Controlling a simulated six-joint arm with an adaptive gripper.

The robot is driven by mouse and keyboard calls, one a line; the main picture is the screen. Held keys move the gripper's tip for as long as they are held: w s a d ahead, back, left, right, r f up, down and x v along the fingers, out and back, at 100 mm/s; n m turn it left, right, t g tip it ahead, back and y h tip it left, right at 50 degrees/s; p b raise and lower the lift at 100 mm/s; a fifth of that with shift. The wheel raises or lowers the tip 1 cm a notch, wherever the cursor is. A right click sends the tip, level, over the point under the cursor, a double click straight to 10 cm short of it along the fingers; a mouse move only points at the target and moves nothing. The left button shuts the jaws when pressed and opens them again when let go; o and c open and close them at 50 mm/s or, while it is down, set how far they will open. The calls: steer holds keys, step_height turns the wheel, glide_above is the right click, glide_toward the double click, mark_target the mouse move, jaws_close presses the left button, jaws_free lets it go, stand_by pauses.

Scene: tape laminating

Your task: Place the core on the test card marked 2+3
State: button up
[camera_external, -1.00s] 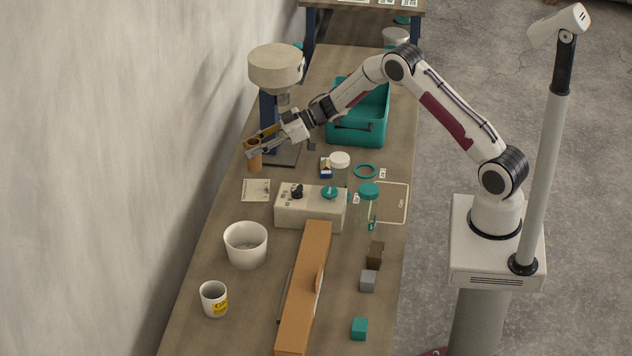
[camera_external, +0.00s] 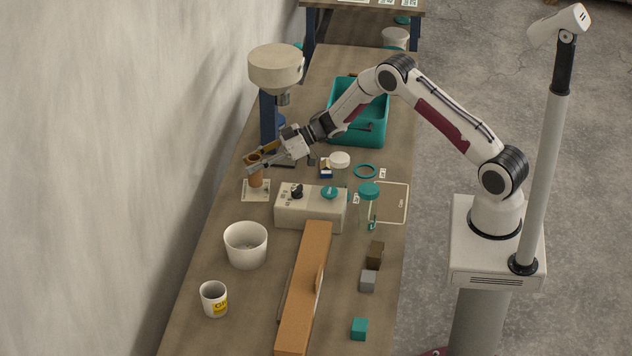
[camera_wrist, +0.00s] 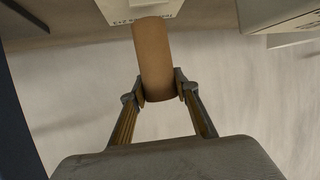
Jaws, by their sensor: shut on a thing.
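The core is a brown cardboard tube (camera_external: 256,178), upright in the outside view and held between the fingers of my gripper (camera_external: 257,163). In the wrist view the core (camera_wrist: 154,60) is gripped near its close end by both fingertips of my gripper (camera_wrist: 160,92). The test card (camera_external: 249,193) is a pale sheet on the bench, and the core's lower end shows over its upper part. The card's edge with printing (camera_wrist: 140,10) shows just past the core's far end in the wrist view. I cannot tell whether the core touches the card.
A cream control box (camera_external: 311,210) stands right of the card. A dark blue press with a cream top (camera_external: 276,70) stands behind. A white bowl (camera_external: 246,246) and a mug (camera_external: 214,300) are nearer the front. A teal bin (camera_external: 345,135) is at the back right.

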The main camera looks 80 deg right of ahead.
steer(key=shift+f, duration=1.1)
steer(key=shift+f, duration=0.1)
steer(key=o, duration=1.1)
steer(key=shift+v, duration=1.05)
steer(key=v, duration=1)
steer(key=shift+w, duration=0.1)
